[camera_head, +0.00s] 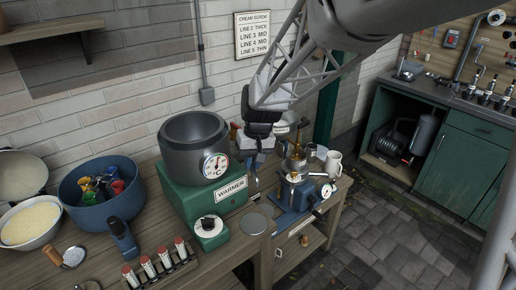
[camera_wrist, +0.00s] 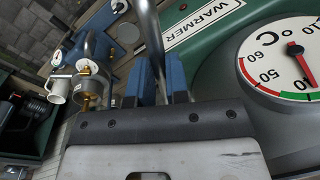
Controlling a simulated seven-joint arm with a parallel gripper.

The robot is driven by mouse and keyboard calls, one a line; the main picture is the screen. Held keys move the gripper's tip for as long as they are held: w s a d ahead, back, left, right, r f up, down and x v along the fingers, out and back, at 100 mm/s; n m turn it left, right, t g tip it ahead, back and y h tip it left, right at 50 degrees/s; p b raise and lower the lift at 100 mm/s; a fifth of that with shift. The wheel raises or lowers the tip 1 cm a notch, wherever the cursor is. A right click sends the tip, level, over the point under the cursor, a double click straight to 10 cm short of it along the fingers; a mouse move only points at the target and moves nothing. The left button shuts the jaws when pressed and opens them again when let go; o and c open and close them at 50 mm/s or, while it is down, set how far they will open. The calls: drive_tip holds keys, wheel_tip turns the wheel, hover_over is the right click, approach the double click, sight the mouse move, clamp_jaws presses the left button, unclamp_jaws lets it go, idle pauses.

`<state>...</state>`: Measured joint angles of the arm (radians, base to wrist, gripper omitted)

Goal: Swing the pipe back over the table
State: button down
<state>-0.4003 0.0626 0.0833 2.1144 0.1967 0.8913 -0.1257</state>
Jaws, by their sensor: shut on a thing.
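My gripper (camera_head: 258,160) is beside the right side of the dark pot on the green warmer, over the table (camera_head: 130,205). In the wrist view its blue fingers (camera_wrist: 161,82) are shut on a silver pipe (camera_wrist: 148,32). The pipe runs up between the fingers and out of the top of that view. In the head view the gripped part is mostly hidden by the gripper, and I cannot tell where the pipe's ends lie.
The warmer (camera_head: 183,180) with its pot (camera_head: 193,130) stands close left of the gripper. A blue machine (camera_head: 290,212) with a brass cup (camera_head: 293,165) and a white mug (camera_head: 334,164) are to the right. A flat grey disc (camera_head: 253,224) lies in front. Open floor (camera_head: 390,240) lies right of the table.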

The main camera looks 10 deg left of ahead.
drive_tip(key=shift+s+a+m, duration=0.2)
drive_tip(key=shift+a+m, duration=0.2)
drive_tip(key=shift+a, duration=0.05)
drive_tip(key=c, duration=1.1)
unclamp_jaws()
drive_tip(key=shift+r, duration=0.15)
drive_tip(key=shift+w+d+r, duration=0.1)
drive_tip(key=shift+d+r, duration=0.1)
drive_tip(key=shift+r, duration=1.05)
drive_tip(key=shift+w+d+r, duration=0.1)
drive_tip(key=shift+d+r, duration=0.05)
drive_tip(key=shift+r, duration=1.1)
drive_tip(key=shift+d+r, duration=0.2)
drive_tip(key=shift+r, duration=1.05)
drive_tip(key=shift+d, duration=0.1)
